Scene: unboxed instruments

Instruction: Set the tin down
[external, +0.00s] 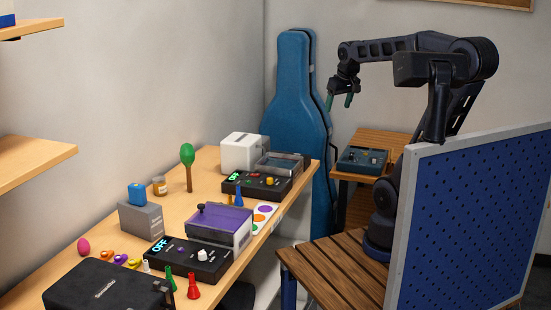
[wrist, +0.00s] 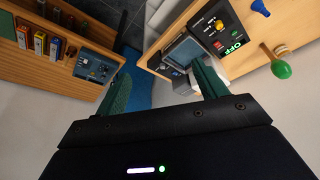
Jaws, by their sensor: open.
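My gripper (external: 339,102) is open and empty, raised in front of the upper part of the blue instrument case. In the wrist view, its two green fingers (wrist: 162,66) stand wide apart with nothing between them. I cannot identify any tin for certain. A small jar with amber contents (external: 159,186) stands on the long workbench, far from my gripper. A small blue object (external: 137,194) sits on a grey box (external: 141,220) on that bench.
The workbench (external: 110,228) holds black control boxes, a purple-topped box (external: 220,219), a white box (external: 239,152) and a green maraca (external: 187,155). A blue device (external: 362,160) sits on a side table. The blue case (external: 291,100) stands between. A pegboard (external: 470,220) is at right.

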